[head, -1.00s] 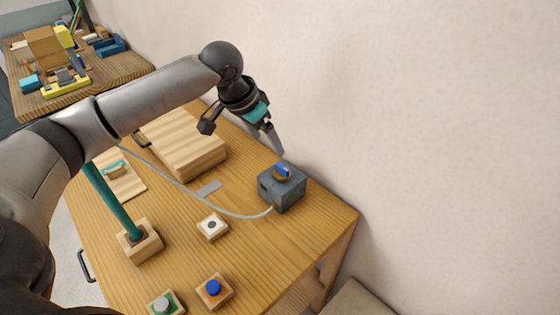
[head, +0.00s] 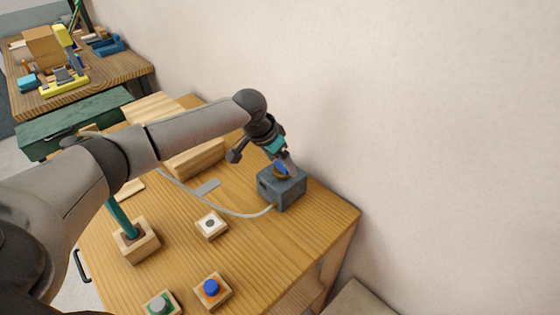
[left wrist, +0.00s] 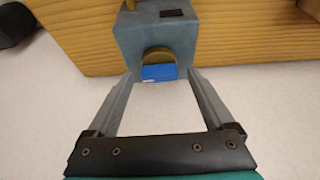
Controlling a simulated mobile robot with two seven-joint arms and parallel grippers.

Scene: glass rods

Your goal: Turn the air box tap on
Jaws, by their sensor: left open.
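The air box (head: 282,190) is a blue-grey block near the right edge of the wooden table, with a pale hose at its front. Its tap (head: 281,168) is a brass round with a blue handle on top. In the left wrist view the blue tap handle (left wrist: 159,72) lies ahead of and between the fingertips, below the brass part, on the air box (left wrist: 157,38). My left gripper (head: 289,163) is open at the tap; in the wrist view its fingers (left wrist: 165,85) stand apart on either side. I cannot tell whether they touch it. My right gripper is not in view.
The wall (head: 420,120) is close behind the table (head: 255,245). A wooden block with a white-topped button (head: 211,224), a blue button (head: 211,288) and a teal rod in a wooden base (head: 136,243) stand nearer.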

